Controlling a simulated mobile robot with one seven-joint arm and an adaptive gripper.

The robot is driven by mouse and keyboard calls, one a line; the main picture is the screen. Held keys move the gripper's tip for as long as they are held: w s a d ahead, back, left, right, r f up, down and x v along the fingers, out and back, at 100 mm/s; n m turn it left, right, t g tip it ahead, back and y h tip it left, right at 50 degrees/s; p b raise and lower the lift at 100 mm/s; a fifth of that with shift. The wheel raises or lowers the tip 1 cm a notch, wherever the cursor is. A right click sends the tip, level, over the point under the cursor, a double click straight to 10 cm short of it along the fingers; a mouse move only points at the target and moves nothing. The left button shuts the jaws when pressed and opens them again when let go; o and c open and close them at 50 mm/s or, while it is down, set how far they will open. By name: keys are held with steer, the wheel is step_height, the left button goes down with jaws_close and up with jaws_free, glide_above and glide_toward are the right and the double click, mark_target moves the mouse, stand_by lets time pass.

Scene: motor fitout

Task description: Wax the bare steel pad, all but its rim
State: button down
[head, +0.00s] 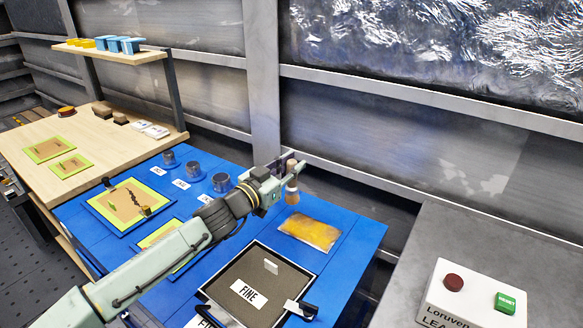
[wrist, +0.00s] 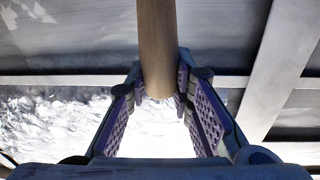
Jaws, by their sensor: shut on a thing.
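My gripper (head: 288,176) is shut on the wooden handle of a brush (head: 292,196). The brush hangs about upright, bristles down, above the far part of the blue table. In the wrist view the round handle (wrist: 157,45) stands between the two fingers (wrist: 160,97). A shiny amber-yellow patch (head: 308,232) lies on the table below and a little right of the brush; the bristles look apart from it. I cannot tell whether this patch is the pad under wax. No clearly bare steel pad can be made out. The bristle tips are hidden in the wrist view.
A black-rimmed tray marked FINE (head: 247,254) lies in front. Several dark cups (head: 220,182) with labels stand left of my gripper. Green-edged brown panels (head: 130,203) lie further left, one partly behind my arm. A button box (head: 470,296) stands on the grey bench at right.

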steer(key=shift+r, duration=0.35)
steer(key=shift+r, duration=0.1)
steer(key=shift+r+p, duration=0.4)
steer(key=shift+r, duration=1)
steer(key=shift+w+d, duration=0.1)
steer(key=shift+d, duration=0.05)
